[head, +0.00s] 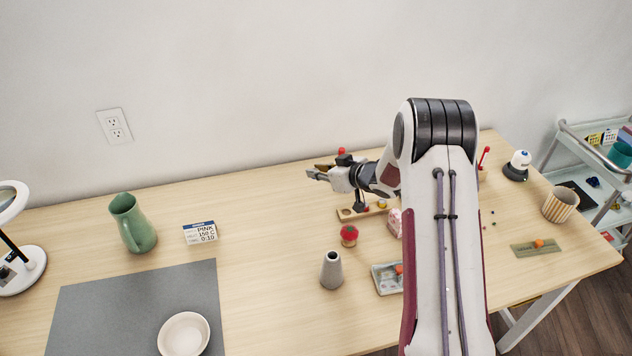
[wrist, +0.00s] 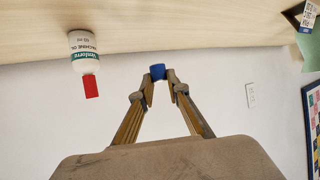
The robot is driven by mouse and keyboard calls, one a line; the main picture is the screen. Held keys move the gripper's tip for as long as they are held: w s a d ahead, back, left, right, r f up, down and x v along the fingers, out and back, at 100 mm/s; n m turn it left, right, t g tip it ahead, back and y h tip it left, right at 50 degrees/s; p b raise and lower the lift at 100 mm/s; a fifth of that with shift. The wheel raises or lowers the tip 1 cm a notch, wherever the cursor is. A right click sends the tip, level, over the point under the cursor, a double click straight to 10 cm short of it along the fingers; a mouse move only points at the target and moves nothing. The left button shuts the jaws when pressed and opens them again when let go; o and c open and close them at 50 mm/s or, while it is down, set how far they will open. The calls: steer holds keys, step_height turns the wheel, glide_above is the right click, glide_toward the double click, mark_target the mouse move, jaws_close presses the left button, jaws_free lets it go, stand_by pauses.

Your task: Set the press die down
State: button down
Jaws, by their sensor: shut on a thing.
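My gripper (wrist: 159,88) is shut on a small blue piece (wrist: 157,72), which I take to be the press die. The piece sits between the fingertips in the wrist view. In the head view my gripper (head: 316,172) points left above the back half of the table, and the blue piece cannot be made out there. A wooden holder (head: 346,214) with small coloured pieces lies on the table below my wrist, partly hidden by my arm.
A white oil bottle (wrist: 83,50) with a red cap stands near the fingers. A red pincushion (head: 349,239), grey vase (head: 331,271) and shallow tray (head: 386,283) stand in front. A card (head: 200,233) and green pitcher (head: 133,226) are left. Bare tabletop (head: 270,220) lies between.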

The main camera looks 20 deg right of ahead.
steer(key=w+d+r+m+h, duration=0.1)
steer(key=w+d+r, duration=0.1)
steer(key=w, duration=0.4)
steer(key=shift+w+m+t+h, duration=0.3)
steer(key=shift+w+m+t, duration=0.1)
steer(key=shift+f, duration=0.1)
glide_above(318, 183)
steer(key=shift+s+f, duration=0.1)
steer(key=shift+f, duration=3)
steer(key=shift+f, duration=0.1)
steer(key=shift+f, duration=1.75)
steer(key=shift+f, duration=0.15)
